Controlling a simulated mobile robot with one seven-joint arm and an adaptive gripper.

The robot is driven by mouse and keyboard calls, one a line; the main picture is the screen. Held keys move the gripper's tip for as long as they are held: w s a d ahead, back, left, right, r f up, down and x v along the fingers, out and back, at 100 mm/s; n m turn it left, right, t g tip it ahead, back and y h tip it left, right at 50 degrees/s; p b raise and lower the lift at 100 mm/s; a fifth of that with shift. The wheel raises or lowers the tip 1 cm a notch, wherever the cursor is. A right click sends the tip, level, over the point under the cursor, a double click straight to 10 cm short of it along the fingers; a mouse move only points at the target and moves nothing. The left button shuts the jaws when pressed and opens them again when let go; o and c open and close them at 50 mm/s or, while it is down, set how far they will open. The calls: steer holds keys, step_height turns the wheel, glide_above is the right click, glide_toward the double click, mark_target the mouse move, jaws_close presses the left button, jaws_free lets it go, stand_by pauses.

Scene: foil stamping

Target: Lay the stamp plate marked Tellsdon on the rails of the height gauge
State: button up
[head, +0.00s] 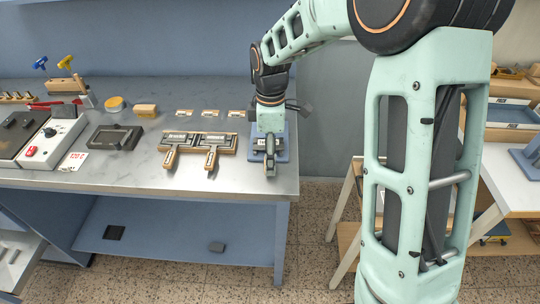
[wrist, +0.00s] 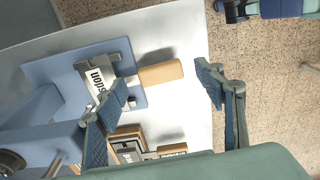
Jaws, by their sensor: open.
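The stamp plate, its visible letters ending in "sdon" (wrist: 98,84), lies on the blue height gauge (wrist: 70,68) in the wrist view. Its wooden handle (wrist: 160,73) sticks out past the gauge's edge over the bench. The start of the name is hidden by a dark bar across the plate or by a finger. My gripper (wrist: 166,93) is open and empty, one finger overlapping the plate in the picture and the other beyond the handle's end. In the head view my gripper (head: 270,165) hangs over the gauge (head: 283,156) and hides most of it. The rails are not clearly visible.
A wooden rack (head: 235,143) with two more handled plates (head: 172,158) (head: 211,160) is left of the gauge. A dark tray (head: 115,138) and a white control box (head: 58,135) stand farther left. The bench (head: 140,178) has free room along its front edge.

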step_height(320, 180, up, 11)
stand_by(0.3)
steer(key=shift+w, duration=0.1)
stand_by(0.4)
steer(key=w+d+r+m+t+y, duration=0.4)
steer(key=d+r+m+t, duration=0.4)
steer(key=m, duration=0.9)
steer(key=s+d+r+g+h+p, duration=0.1)
steer(key=s+d+r+h+p, duration=0.1)
steer(key=s, duration=0.9)
steer(key=s+d+r+m+g+h+p, duration=0.1)
steer(key=s+d+r+h+p, duration=0.1)
steer(key=s, duration=1)
steer(key=shift+s+d+p, duration=0.25)
steer(key=shift+d+p, duration=0.55)
steer(key=shift+p, duration=0.4)
steer(key=shift+r, duration=0.1)
steer(key=shift+c, duration=0.3)
